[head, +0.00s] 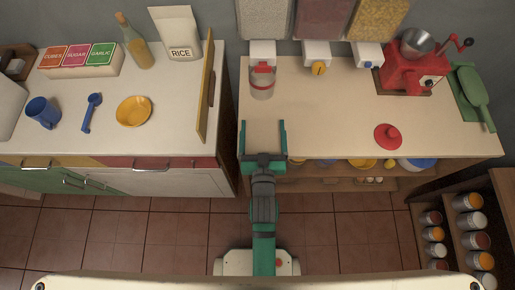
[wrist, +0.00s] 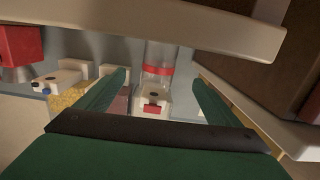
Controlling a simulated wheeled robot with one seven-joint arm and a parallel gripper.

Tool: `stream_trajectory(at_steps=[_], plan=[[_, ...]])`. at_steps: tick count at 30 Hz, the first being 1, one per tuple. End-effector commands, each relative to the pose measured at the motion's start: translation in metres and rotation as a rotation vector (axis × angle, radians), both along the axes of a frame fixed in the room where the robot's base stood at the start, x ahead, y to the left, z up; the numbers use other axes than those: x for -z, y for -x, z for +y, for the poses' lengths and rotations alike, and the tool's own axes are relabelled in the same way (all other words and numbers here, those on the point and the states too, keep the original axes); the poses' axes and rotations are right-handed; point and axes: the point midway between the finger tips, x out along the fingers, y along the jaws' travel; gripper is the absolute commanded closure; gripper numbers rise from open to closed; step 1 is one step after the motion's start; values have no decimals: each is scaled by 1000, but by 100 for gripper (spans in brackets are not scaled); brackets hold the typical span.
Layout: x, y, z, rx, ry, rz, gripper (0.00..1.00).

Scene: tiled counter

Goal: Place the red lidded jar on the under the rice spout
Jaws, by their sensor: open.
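A clear glass jar (head: 262,88) with a red band stands on the wooden counter beneath the leftmost dispenser spout (head: 262,55); its top is partly hidden by the red spout part. In the wrist view the jar (wrist: 159,52) shows between the fingers, its red band close to the white spout housing (wrist: 152,99). A round red lid (head: 388,137) with a knob lies on the counter to the right, apart from the jar. My green gripper (head: 263,123) is open and empty, over the front of the counter, its fingers pointing at the jar and not touching it.
Two more spouts (head: 318,68) and a red grinder (head: 407,68) stand to the right, with a green scoop (head: 472,86) beyond. An upright wooden board (head: 206,90) edges the left counter. The middle of the wooden counter is clear.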

Motion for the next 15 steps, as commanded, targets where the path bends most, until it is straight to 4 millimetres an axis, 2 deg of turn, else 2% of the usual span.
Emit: stream_trajectory(at_steps=[1, 6, 15], plan=[[8, 22, 0, 0, 2, 19, 13], [20, 86, 3, -2, 5, 56, 13], [17, 190, 10, 0, -3, 121, 13]])
